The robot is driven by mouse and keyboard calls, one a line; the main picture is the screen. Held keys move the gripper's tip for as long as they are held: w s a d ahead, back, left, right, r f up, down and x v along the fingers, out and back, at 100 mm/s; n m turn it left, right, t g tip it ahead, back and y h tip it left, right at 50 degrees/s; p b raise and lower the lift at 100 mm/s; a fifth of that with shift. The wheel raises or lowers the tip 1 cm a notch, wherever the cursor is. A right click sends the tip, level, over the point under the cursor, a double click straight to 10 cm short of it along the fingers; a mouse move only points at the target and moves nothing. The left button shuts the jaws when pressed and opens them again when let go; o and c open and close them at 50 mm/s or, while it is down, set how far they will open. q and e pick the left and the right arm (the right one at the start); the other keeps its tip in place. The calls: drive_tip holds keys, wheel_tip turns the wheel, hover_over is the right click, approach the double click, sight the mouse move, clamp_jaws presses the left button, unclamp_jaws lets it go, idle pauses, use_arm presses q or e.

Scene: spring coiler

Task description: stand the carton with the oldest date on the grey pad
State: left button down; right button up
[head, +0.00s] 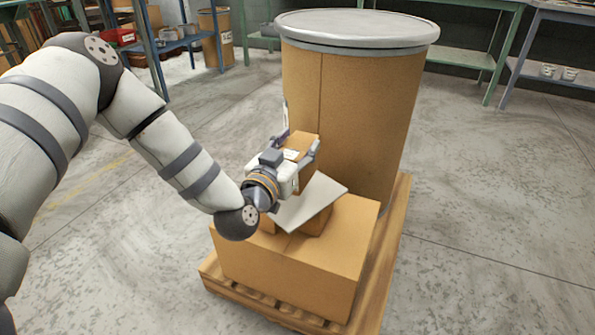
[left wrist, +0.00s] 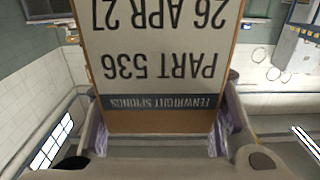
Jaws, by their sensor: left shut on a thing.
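My left gripper (head: 300,144) is shut on a brown carton (head: 302,149), held above the large cardboard box. In the left wrist view the carton's label (left wrist: 160,50) is upside down and reads "26 APR 27", "PART 536" and "Fenwright Springs"; its upper end is cut off by the frame. The two fingers of the left gripper (left wrist: 160,126) are at the carton's sides. A light grey flat piece (head: 318,203), perhaps the grey pad, slants below and beside the gripper, over a brown block (head: 318,222). I cannot tell what supports it. No other carton's date is readable. My right gripper is not in view.
The large cardboard box (head: 290,265) stands on a wooden pallet (head: 385,265). A tall brown drum (head: 350,115) with a grey lid stands close behind the gripper. Green benches and shelves line the back. The floor right of the pallet is clear.

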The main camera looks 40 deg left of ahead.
use_arm(q)
drive_tip(key=shift+w+a+f+b, duration=0.2)
drive_tip(key=shift+w+a+f, duration=0.15)
drive_tip(key=shift+f, duration=0.15)
drive_tip(key=shift+w+a+f+b, duration=0.15)
drive_tip(key=shift+w+a+f, duration=0.15)
drive_tip(key=shift+f, duration=0.2)
drive_tip(key=f, duration=0.1)
drive_tip(key=f+b, duration=0.2)
drive_tip(key=f, duration=0.1)
drive_tip(key=shift+w+a, duration=0.3)
drive_tip(key=shift+r, duration=0.15)
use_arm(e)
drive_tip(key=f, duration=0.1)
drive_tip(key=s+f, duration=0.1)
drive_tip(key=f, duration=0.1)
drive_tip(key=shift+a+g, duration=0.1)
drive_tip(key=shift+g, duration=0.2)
use_arm(q)
drive_tip(key=c, duration=0.8)
unclamp_jaws()
drive_tip(key=shift+o, duration=0.2)
